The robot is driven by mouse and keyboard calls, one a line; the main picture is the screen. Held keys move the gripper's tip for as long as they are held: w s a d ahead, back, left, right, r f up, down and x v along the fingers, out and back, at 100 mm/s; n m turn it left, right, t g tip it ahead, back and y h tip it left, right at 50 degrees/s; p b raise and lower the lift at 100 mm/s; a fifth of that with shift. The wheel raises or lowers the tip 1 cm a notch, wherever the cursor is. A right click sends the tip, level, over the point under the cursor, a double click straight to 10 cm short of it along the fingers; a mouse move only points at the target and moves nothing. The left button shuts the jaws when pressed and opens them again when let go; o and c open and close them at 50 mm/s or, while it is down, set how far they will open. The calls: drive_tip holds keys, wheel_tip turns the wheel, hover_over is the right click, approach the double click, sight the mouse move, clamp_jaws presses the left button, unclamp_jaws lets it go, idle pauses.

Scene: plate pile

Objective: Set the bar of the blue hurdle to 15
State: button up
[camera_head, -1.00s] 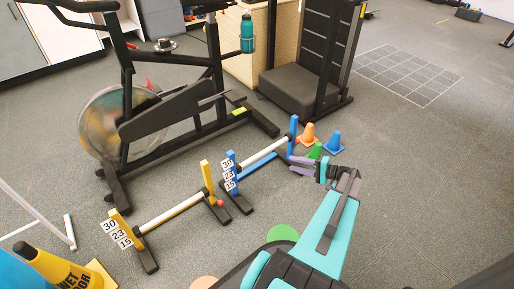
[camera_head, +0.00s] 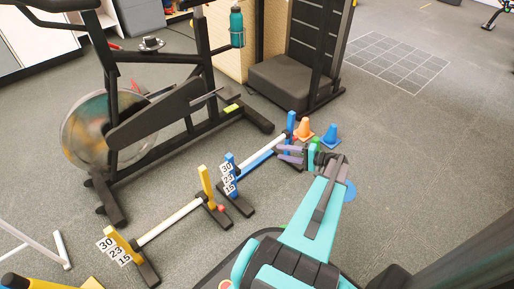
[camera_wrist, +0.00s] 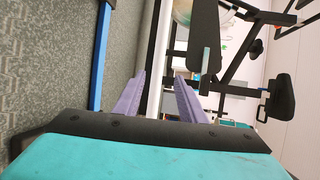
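The blue hurdle stands in the middle of the head view, with a left post (camera_head: 231,173) bearing plates 30, 23 and 15 and a right post (camera_head: 291,123). Its white bar (camera_head: 262,151) runs between the posts, above a blue lower rail (camera_head: 253,163). Which plate the bar is level with is hard to tell. My gripper (camera_head: 288,153) is open near the right post. In the wrist view its two purple fingers (camera_wrist: 158,88) are spread, with the white bar (camera_wrist: 156,50) appearing between them and gaps on both sides. The blue rail (camera_wrist: 101,60) lies left of the fingers.
A yellow hurdle (camera_head: 206,186) with its own plates stands at front left. An orange cone (camera_head: 304,129) and a blue cone (camera_head: 331,135) stand behind my gripper. Open floor lies right.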

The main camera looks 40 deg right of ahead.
sight(263, 151)
drive_tip(key=shift+w, duration=0.1)
drive_tip(key=b+x, duration=0.5)
drive_tip(key=x, duration=0.8)
drive_tip(key=shift+w, duration=0.2)
drive_tip(key=shift+f, duration=0.1)
clamp_jaws()
